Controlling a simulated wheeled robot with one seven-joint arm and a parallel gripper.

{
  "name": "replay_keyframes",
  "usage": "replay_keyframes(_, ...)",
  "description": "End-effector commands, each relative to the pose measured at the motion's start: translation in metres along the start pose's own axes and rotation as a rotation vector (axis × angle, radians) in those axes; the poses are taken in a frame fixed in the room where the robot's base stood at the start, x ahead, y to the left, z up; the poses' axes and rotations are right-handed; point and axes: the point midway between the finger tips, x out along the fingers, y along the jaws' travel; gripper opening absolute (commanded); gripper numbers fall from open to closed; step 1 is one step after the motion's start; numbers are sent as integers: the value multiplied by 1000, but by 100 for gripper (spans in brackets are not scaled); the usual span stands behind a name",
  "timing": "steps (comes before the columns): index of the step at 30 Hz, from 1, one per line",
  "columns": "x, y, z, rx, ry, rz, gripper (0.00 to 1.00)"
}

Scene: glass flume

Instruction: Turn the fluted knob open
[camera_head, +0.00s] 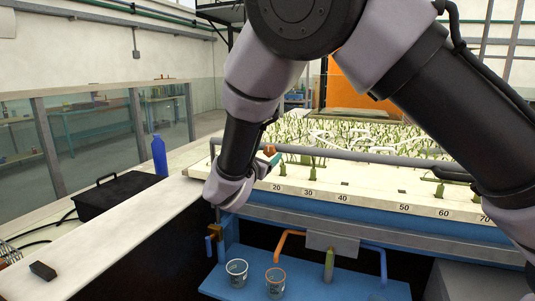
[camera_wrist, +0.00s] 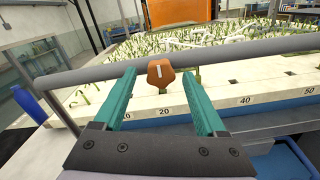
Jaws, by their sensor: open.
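The fluted knob (camera_wrist: 160,73) is orange-brown with a lobed outline and a short pale mark on its face, which looks upright. It sits at the grey pipe (camera_wrist: 225,50) along the near side of the flume bed. In the head view the knob (camera_head: 270,149) is small and partly hidden by my wrist. My gripper (camera_wrist: 158,80) is open, its two teal fingers pointing toward the knob. In the picture one finger lies on each side of it, with gaps; contact is not visible. One teal finger of my gripper (camera_head: 274,160) shows in the head view.
The white scaled ledge (camera_head: 350,195) runs below the pipe, with green plants behind it. A blue bottle (camera_head: 159,155) and black box (camera_head: 115,193) stand at left. Two cups (camera_head: 237,272) and a green bottle (camera_head: 329,264) stand on the lower blue shelf, near orange piping (camera_head: 290,236).

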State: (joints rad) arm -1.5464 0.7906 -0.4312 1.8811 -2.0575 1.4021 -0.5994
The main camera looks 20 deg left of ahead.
Motion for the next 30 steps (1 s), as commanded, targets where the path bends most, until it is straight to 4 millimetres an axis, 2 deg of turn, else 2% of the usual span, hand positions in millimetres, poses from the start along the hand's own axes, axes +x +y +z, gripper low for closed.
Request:
replay_keyframes(4,10,0,0,1,0,-1,74)
replay_keyframes(12,12,0,0,0,0,0,74)
replay_keyframes(13,12,0,0,0,0,0,70)
replay_keyframes(17,12,0,0,0,0,0,20)
replay_keyframes(18,12,0,0,0,0,0,5)
replay_keyframes(19,12,0,0,0,0,0,0)
replay_keyframes(30,11,0,0,54,0,0,0)
